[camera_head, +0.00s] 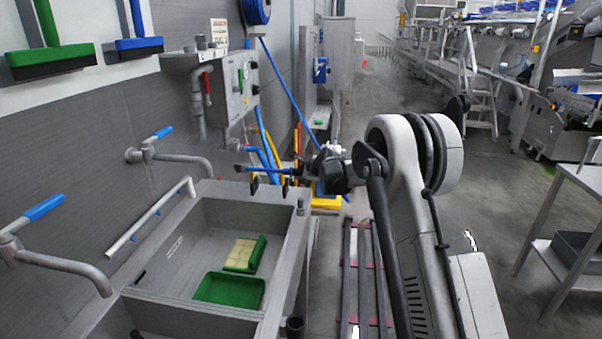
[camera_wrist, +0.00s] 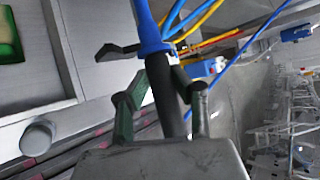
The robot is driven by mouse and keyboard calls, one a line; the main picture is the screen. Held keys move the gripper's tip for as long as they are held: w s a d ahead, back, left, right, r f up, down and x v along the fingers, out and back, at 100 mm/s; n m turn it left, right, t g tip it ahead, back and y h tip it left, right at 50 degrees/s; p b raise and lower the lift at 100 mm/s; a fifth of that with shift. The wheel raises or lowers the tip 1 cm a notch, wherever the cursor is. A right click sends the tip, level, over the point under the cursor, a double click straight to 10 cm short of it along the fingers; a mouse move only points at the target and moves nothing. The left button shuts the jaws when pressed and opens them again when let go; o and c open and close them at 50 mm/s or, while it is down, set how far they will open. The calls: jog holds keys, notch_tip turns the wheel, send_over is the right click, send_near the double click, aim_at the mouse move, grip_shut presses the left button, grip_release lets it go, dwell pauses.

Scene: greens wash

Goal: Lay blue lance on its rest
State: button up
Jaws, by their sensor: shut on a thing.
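The blue lance (camera_head: 262,171) points left from my gripper (camera_head: 311,171), over the far rim of the sink. In the wrist view the lance (camera_wrist: 149,28) has a blue front and a black rear shaft. My gripper (camera_wrist: 162,102) is shut on the black shaft, one finger on each side. A dark bracket, seemingly the rest (camera_wrist: 118,49), shows beside and under the blue part. In the head view dark prongs of the rest (camera_head: 254,186) stand just below the lance. I cannot tell whether lance and rest touch.
The grey sink (camera_head: 294,243) holds a green tray (camera_head: 229,290) and a green-backed pad (camera_head: 244,254). Taps (camera_head: 150,150) line the left wall. Blue and yellow hoses (camera_wrist: 206,17) hang beyond the rest.

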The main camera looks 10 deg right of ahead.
jog(key=shift+f+b, duration=1.5)
jog(key=shift+f, duration=0.95)
jog(key=o, duration=0.8)
jog(key=shift+s, duration=0.1)
jog(key=v, duration=1.2)
jog(key=shift+a+r, duration=0.1)
jog(key=shift+r, duration=0.05)
